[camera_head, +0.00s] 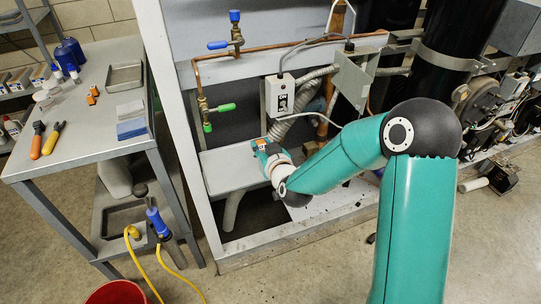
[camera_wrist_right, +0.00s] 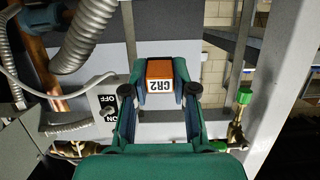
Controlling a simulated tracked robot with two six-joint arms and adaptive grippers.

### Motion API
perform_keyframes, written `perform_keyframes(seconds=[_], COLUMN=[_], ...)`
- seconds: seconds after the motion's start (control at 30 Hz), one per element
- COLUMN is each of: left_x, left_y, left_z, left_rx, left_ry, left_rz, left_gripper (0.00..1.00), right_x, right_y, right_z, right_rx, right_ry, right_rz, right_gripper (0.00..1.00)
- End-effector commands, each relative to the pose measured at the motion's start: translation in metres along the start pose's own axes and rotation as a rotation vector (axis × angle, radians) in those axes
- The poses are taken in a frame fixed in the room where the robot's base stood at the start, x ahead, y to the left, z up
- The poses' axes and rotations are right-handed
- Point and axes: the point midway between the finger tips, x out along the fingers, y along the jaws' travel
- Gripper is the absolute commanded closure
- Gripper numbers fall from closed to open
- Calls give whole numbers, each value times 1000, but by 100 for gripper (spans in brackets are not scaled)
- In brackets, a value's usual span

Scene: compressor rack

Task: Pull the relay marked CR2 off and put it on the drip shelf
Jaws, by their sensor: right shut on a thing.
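The relay marked CR2 (camera_wrist_right: 160,72) is a small orange block with a white label, upside down in the right wrist view. My right gripper (camera_wrist_right: 160,90) is shut on it, with one finger on each side. In the head view the right gripper (camera_head: 265,149) is above the right part of the drip shelf (camera_head: 222,174), a pale grey ledge low in the rack. The relay is small there and mostly hidden by the gripper. Whether it touches the shelf cannot be told. My left gripper is in neither view.
A grey switch box (camera_head: 279,97) with an ON/OFF switch and flexible conduit is just above the gripper. Copper pipe with a green-handled valve (camera_head: 216,112) runs left of it. The rack's white upright (camera_head: 172,110) bounds the shelf at left. The shelf's left part is clear.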

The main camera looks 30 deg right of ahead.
Motion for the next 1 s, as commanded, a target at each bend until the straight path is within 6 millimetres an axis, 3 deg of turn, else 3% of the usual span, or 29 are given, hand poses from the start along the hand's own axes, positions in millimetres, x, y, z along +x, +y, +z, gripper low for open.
perform_keyframes(seconds=[0.1,0.37,1.0], left_x=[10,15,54], left_y=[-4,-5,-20], left_z=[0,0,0], left_rx=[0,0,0], left_ry=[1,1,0], left_rz=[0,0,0], left_gripper=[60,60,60], right_x=[1,3,19], right_y=[12,13,13], right_z=[0,8,64], right_rx=[5,5,5], right_ry=[-21,-33,-30], right_rz=[17,18,18], right_gripper=[100,100,100])
